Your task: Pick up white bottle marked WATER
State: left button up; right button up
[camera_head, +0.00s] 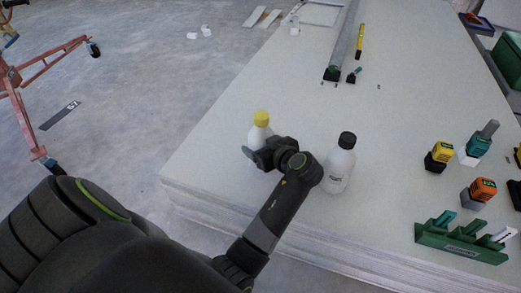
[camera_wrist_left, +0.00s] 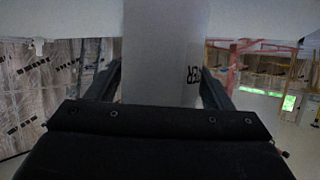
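A white bottle with a yellow cap (camera_head: 261,119) stands upright near the left edge of the table. My left gripper (camera_head: 254,156) is at its lower part in the head view. In the left wrist view the white bottle (camera_wrist_left: 160,60) stands between the two fingers of my left gripper (camera_wrist_left: 160,82), with dark letters ending in "ER" at its right side. Whether the fingers press on it is not clear. A second white bottle with a black cap (camera_head: 347,140) stands to the right, beyond my wrist; its small label is not legible. My right gripper is out of view.
The pale table (camera_head: 300,95) has free room behind the bottles. A green rack (camera_head: 460,242) and several orange, yellow and teal tools stand at the right. A long metal bar (camera_head: 343,42) lies at the back. A red wheeled frame (camera_head: 50,60) stands on the floor at left.

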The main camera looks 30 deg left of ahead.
pick_arm(q)
jog(key=c, duration=0.9)
jog(key=shift+c, duration=0.4)
jog(key=shift+r, duration=0.15)
